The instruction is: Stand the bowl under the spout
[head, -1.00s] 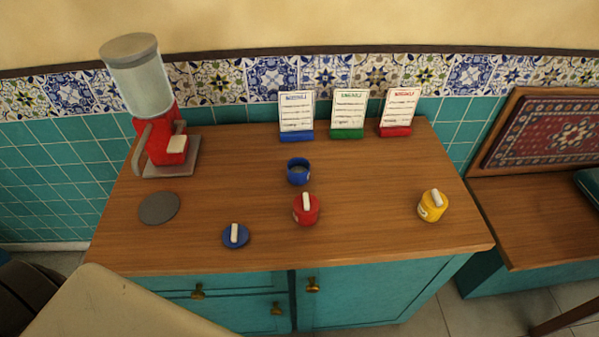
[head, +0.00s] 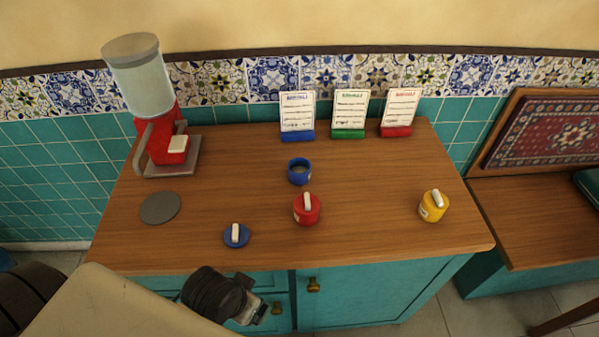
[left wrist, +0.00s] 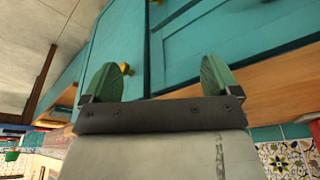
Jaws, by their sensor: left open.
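A small blue open pot (head: 299,172), the most bowl-like thing in view, stands upright on the wooden counter. The red dispenser (head: 165,125) with a clear tank stands at the back left; a pale block juts from its front, and the spout itself is hard to make out. A grey base plate (head: 188,160) lies beneath it. My left gripper (head: 258,309) is in front of the cabinet, by its front edge and away from the pot. In the left wrist view its two greenish fingers (left wrist: 158,78) are apart with nothing between them. My right gripper is not in view.
A blue lid (head: 236,236), a red lidded pot (head: 306,210) and a yellow lidded pot (head: 433,206) are on the counter (head: 370,225). A grey disc (head: 160,208) lies at the left. Three cards (head: 350,112) stand along the back. The right middle is clear.

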